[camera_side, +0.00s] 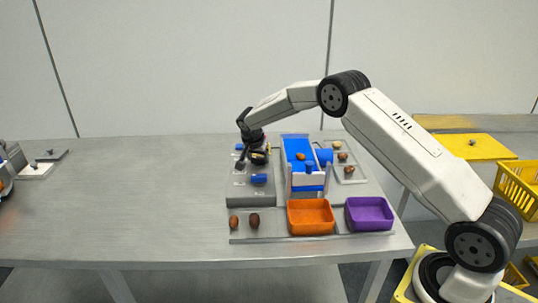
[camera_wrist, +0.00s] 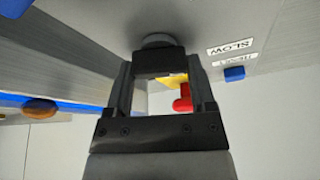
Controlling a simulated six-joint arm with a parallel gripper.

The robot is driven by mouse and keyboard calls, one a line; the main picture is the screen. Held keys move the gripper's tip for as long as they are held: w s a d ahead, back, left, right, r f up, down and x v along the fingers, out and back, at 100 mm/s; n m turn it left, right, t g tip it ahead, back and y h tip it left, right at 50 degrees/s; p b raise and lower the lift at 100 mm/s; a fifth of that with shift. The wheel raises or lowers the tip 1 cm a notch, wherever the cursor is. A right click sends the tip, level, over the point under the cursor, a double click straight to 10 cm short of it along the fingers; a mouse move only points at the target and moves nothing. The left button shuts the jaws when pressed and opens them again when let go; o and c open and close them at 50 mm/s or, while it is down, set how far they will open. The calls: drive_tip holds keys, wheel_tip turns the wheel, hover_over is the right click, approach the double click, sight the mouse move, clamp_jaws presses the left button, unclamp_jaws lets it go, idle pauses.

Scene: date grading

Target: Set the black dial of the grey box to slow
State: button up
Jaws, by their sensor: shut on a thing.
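The grey box (camera_side: 250,196) stands to the left of the small blue conveyor in the side view. My gripper (camera_side: 258,157) reaches down onto its top from behind. In the wrist view my gripper (camera_wrist: 158,62) is shut on the black dial (camera_wrist: 158,61), which sits in front of a round grey base (camera_wrist: 157,41). A white SLOW label (camera_wrist: 231,47) appears upside down to the right of the dial, with a second label (camera_wrist: 235,60) close by that I cannot read surely. Which mark the dial points at cannot be told; the fingers hide it in the side view.
A red knob (camera_wrist: 182,98) on yellow and a blue button (camera_wrist: 234,73) are near the fingers. The blue belt (camera_side: 301,172) carries a brown date (camera_side: 300,156). Orange (camera_side: 311,229) and purple (camera_side: 370,228) bins stand in front.

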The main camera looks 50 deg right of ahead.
drive_tip(key=shift+m+g, duration=0.6)
drive_tip(key=shift+m, duration=0.9)
drive_tip(key=o, duration=1.2)
drive_tip(key=v, duration=0.7)
drive_tip(key=shift+a+r, duration=0.25)
drive_tip(key=shift+r, duration=0.1)
